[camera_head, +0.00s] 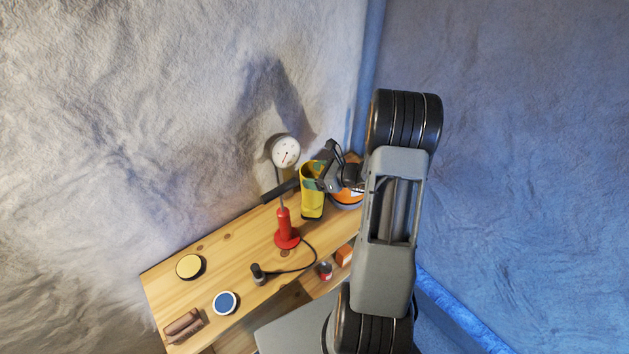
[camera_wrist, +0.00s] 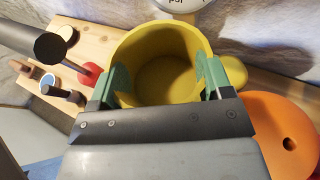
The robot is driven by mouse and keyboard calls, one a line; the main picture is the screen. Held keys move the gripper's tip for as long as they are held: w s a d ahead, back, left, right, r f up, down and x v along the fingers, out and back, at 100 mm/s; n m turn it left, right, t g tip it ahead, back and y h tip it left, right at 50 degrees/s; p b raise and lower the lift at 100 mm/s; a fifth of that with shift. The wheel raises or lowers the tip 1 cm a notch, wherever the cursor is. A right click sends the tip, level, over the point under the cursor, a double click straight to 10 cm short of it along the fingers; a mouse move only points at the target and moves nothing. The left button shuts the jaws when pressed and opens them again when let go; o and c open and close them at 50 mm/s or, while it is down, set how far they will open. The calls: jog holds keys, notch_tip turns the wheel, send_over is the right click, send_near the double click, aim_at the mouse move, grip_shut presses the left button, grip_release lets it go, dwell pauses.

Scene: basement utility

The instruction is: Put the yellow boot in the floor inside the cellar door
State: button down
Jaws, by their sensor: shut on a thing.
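The yellow boot (camera_head: 312,190) is at the far right end of the wooden bench, beside the red pump. My gripper (camera_head: 322,182) reaches it from the right and is shut on it near its top. In the wrist view I look down into the boot's open round top (camera_wrist: 165,60). The green fingers of my gripper (camera_wrist: 158,82) press on its two sides, and its toe (camera_wrist: 234,70) shows at the right. I cannot tell whether the boot's sole touches the bench. The cellar door and its floor are not clearly in view.
The wooden bench (camera_head: 225,258) stands against rough walls. The red pump (camera_head: 285,228) with a gauge (camera_head: 286,152) is close left of the boot, its hose trailing forward. An orange round thing (camera_head: 347,198) is close right. Tins (camera_head: 190,267) (camera_head: 225,302) and a brush (camera_head: 183,327) lie at the left end.

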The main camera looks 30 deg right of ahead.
aim_at(313, 202)
jog(key=shift+f, duration=1.35)
jog(key=shift+c, duration=2.4)
grip_release()
jog(key=shift+f, duration=0.1)
jog(key=o, duration=0.4)
jog(key=shift+o, duration=0.2)
